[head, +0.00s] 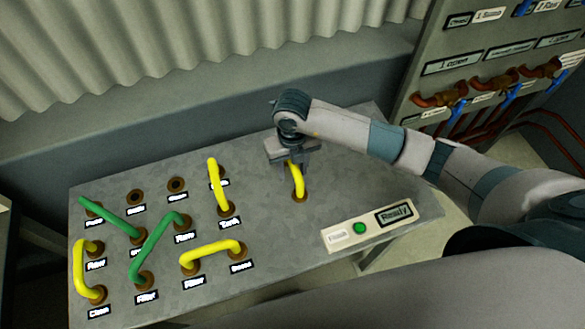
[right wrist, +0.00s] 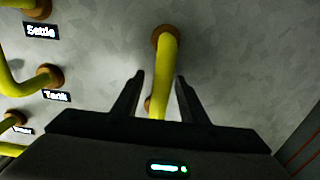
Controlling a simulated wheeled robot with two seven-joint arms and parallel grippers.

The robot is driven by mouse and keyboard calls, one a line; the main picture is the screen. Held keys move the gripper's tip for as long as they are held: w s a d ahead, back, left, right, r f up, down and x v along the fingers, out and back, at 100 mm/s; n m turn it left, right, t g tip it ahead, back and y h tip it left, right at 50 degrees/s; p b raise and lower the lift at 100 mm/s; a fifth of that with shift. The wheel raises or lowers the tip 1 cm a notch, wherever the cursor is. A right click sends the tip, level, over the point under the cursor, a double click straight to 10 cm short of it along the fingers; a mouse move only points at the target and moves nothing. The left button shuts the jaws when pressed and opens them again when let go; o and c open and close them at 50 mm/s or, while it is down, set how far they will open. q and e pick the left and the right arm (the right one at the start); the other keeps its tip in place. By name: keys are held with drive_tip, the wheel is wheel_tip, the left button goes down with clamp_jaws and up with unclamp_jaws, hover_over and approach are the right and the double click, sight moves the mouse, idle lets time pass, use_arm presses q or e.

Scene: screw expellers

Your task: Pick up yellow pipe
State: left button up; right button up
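A yellow pipe (head: 298,181) stands by itself at the right of the grey panel table, its lower end in a brown socket. My right gripper (head: 291,164) is over it and hides its upper part in the head view. In the right wrist view this yellow pipe (right wrist: 167,62) runs between the two fingers of my right gripper (right wrist: 160,85). The fingers are apart, with a gap visible on each side of the pipe. Other yellow pipes sit at the upper middle (head: 217,185), the left edge (head: 80,268) and the front (head: 212,250). My left gripper is not in view.
Two green pipes (head: 112,221) (head: 156,243) join sockets on the left half of the table (head: 262,265). Two sockets (head: 135,197) (head: 177,185) at the back are empty. A box with a green button (head: 359,228) and a "Ready" sign stands at the front right.

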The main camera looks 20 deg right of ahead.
drive_tip(key=shift+f, duration=0.2)
idle(0.5)
clamp_jaws()
